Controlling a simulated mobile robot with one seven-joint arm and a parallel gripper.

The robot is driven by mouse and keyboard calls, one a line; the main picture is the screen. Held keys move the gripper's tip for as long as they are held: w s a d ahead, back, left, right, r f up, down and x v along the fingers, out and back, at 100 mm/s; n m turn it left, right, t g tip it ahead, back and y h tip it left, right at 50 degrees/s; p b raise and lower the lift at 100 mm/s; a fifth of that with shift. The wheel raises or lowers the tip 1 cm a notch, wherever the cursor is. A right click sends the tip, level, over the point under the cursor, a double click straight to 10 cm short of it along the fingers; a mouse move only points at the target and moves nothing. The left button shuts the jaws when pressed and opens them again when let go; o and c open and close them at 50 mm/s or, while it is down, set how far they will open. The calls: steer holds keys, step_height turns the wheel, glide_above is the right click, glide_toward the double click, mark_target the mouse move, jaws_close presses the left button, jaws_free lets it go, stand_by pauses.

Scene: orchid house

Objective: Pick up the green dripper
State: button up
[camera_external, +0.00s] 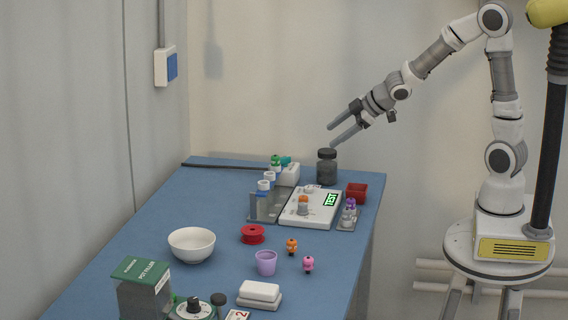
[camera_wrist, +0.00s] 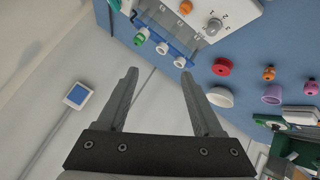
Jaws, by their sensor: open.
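The green dripper (camera_external: 276,161) is a small piece with a rounded green top. It stands at the far end of the blue table, at the back of a grey rack (camera_external: 254,208) with several white-and-blue pieces. In the wrist view the green dripper (camera_wrist: 139,40) shows beyond and left of the space between the fingers, at the end of the rack. My gripper (camera_external: 331,137) is open and empty, in the air above the table's back right, to the right of and higher than the green dripper. Its two fingers also show in the wrist view (camera_wrist: 159,73).
A dark jar (camera_external: 327,167) stands below my gripper. A white TEST device (camera_external: 297,217) and a red pot (camera_external: 357,193) are nearby. Orange (camera_external: 291,247) and pink (camera_external: 308,264) drippers, a red spool (camera_external: 253,234), a purple cup (camera_external: 266,262) and a white bowl (camera_external: 191,244) are nearer the front.

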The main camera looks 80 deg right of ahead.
steer(key=w+d+f+m+t+y, duration=0.2)
steer(key=w+d+f, duration=0.3)
steer(key=m+t+y, duration=0.1)
steer(key=m+t, duration=0.1)
glide_toward(275, 157)
steer(key=x, duration=0.8)
steer(key=shift+w+d+b, duration=0.1)
steer(key=shift+d+b, duration=0.05)
steer(key=shift+b, duration=0.2)
steer(key=x, duration=0.4)
steer(key=shift+d+f, duration=0.3)
steer(key=shift+f, duration=0.05)
steer(key=shift+w+a+f, duration=0.1)
steer(key=shift+w+f, duration=0.1)
steer(key=shift+w, duration=0.3)
jaws_close()
